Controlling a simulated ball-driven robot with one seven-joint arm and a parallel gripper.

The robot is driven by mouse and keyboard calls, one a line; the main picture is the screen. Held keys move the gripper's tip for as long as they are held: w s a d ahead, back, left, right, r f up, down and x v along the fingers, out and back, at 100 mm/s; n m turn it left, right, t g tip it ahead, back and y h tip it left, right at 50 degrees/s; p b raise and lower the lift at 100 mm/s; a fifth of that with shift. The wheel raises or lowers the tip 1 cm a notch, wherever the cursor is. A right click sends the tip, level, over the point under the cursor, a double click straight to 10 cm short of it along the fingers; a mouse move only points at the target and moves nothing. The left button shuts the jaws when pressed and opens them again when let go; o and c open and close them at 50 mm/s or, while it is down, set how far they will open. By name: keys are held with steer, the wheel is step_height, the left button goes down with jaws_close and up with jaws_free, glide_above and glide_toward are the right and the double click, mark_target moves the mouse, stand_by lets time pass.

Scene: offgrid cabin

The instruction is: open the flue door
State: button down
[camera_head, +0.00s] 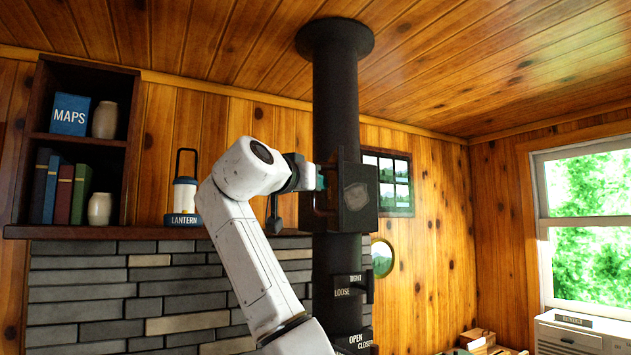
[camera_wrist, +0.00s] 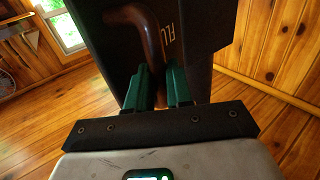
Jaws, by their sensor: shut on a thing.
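The flue door is a dark panel (camera_wrist: 95,25) with the letters "FLU" partly visible in the wrist view. A brown bent handle (camera_wrist: 152,38) stands out from it. The green fingers of my gripper (camera_wrist: 158,88) are closed around the lower part of this handle. In the head view, my gripper (camera_head: 320,178) is at the left side of the dark flue box (camera_head: 358,222) on the black stovepipe (camera_head: 336,90). I cannot tell how far the door stands open.
Labels "TIGHT", "LOOSE", "OPEN" and "CLOSED" mark the lower pipe (camera_head: 338,262). A lantern (camera_head: 184,195) stands on the mantel (camera_head: 60,232), left of my arm. A bookshelf (camera_head: 80,140) is at the far left.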

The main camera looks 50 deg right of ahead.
steer(key=shift+w+d+r, duration=0.1)
steer(key=shift+w+d, duration=0.1)
stand_by(0.4)
steer(key=c, duration=1.4)
jaws_free()
steer(key=shift+d, duration=0.15)
steer(key=shift+o, duration=0.6)
steer(key=shift+d, duration=0.4)
steer(key=shift+o, duration=0.8)
steer(key=shift+d, duration=0.1)
steer(key=shift+a, duration=0.65)
steer(key=a+b, duration=0.1)
steer(key=a, duration=0.2)
steer(key=s+a+b, duration=0.1)
steer(key=a, duration=0.2)
steer(key=a+b, duration=0.1)
steer(key=a, duration=0.3)
steer(key=shift+s+a, duration=0.1)
steer(key=shift+s, duration=0.15)
